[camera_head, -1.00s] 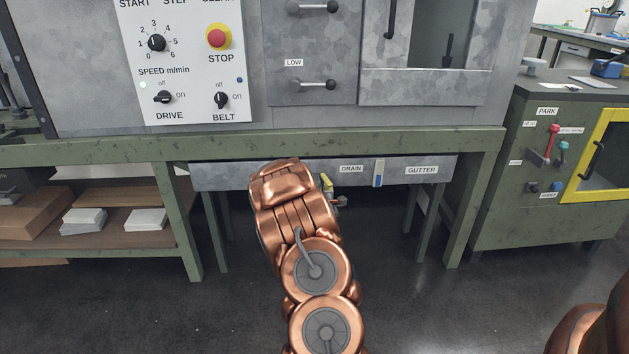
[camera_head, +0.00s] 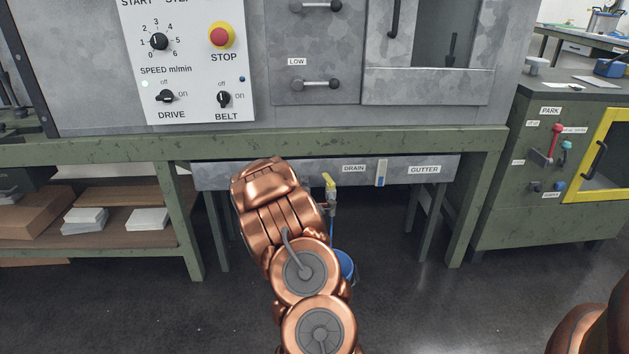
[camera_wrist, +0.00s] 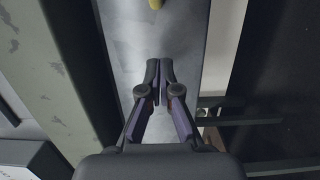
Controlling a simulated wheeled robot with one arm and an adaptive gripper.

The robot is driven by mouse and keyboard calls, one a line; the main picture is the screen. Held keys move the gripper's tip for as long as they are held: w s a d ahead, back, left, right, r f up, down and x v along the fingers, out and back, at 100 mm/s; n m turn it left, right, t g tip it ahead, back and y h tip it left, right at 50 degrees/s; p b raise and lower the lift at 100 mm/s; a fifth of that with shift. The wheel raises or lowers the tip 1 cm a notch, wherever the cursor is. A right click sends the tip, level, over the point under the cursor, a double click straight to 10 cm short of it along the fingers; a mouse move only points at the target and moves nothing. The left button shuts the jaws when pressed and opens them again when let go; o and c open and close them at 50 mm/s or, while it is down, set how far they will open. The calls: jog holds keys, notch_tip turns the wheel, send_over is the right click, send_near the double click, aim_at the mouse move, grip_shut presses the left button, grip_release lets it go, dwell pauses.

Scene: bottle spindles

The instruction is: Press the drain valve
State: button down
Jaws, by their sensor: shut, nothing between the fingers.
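The drain valve has a yellow handle (camera_head: 329,181) under the grey gutter (camera_head: 440,163), to the left of and below the DRAIN label (camera_head: 354,168). A thin blue line runs down from its outlet toward a blue bucket (camera_head: 345,265), partly hidden behind my arm. In the wrist view, a yellow piece (camera_wrist: 156,4), likely the handle, shows at the top edge, beyond my fingertips and apart from them. My gripper (camera_wrist: 160,66) is shut and empty over a grey surface. In the head view my arm hides it, left of the valve.
A narrow gauge with a blue part (camera_head: 381,173) sits on the gutter front, right of the valve. The green bench beam (camera_head: 400,140) runs above the gutter. Bench legs (camera_head: 186,225) stand at the left. Floor right of the bucket is clear.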

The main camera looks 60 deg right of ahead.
jog(key=s+a+p, duration=0.1)
jog(key=a+p, duration=0.1)
jog(key=a, duration=0.7)
jog(key=shift+s+a+p, duration=0.15)
jog(key=shift+a+p, duration=0.1)
jog(key=shift+p, duration=0.15)
